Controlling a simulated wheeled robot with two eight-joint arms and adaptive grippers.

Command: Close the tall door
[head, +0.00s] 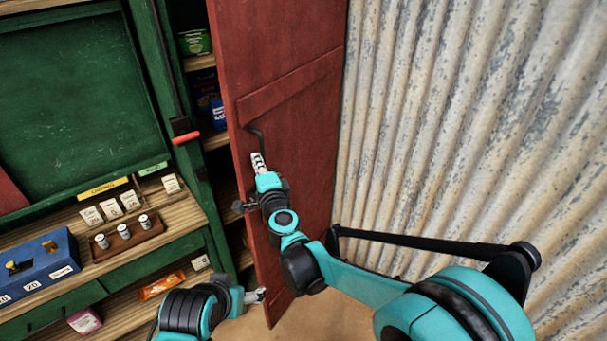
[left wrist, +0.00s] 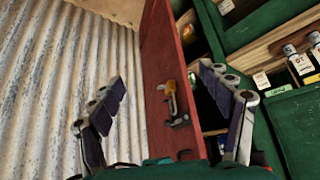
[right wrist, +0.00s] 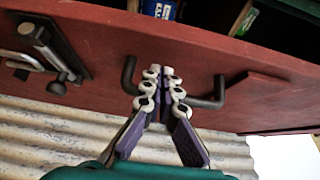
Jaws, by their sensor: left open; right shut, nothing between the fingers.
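The tall door (head: 290,70) is a red wooden panel standing open, swung out from the green cabinet on its left; its edge also shows in the left wrist view (left wrist: 160,50). Its dark bar handle (head: 254,135) shows beside my right gripper (head: 258,162). In the right wrist view the shut, empty fingertips (right wrist: 162,85) overlap the middle of the handle (right wrist: 215,98) and hide part of it; whether they touch it I cannot tell. My left gripper (head: 256,296) is open and empty, low near the door's bottom edge. A metal latch (right wrist: 40,52) sits on the door.
The cabinet's open shelves (head: 205,62) hold boxes and packets. A counter (head: 180,218) with tags, small weights and a blue box (head: 40,265) stands at left. An orange-red lever (head: 186,137) sticks out from the cabinet post. A corrugated metal wall (head: 450,110) stands at right.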

